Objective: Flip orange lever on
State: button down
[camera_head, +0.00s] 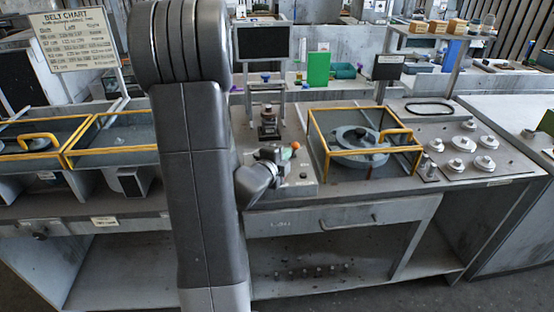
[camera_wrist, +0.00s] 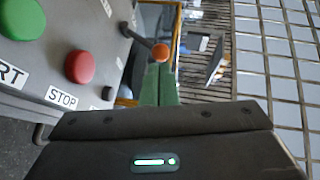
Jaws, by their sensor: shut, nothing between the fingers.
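The orange lever is a thin metal rod with an orange ball knob (camera_wrist: 160,52), rising from a grey control box (camera_wrist: 100,20) in the upper middle of the wrist view. The knob also shows in the head view (camera_head: 295,145), just right of my gripper (camera_head: 274,153). In the wrist view my gripper (camera_wrist: 160,125) fills the bottom edge as a dark body with a small lit indicator. It is shut and empty, close to the lever; whether they touch cannot be told. The lever's base is partly visible.
A green button (camera_wrist: 20,18) and a red STOP button (camera_wrist: 80,66) sit on the box beside the lever. Right of it stands a yellow-framed blower housing (camera_head: 360,140). A press-like stand (camera_head: 268,122) is behind my gripper. A monitor (camera_head: 263,42) stands farther back.

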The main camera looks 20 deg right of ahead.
aim_at(294, 147)
jog(key=shift+p+x, duration=0.35)
jog(key=shift+x, duration=1.3)
jog(key=shift+r, duration=0.1)
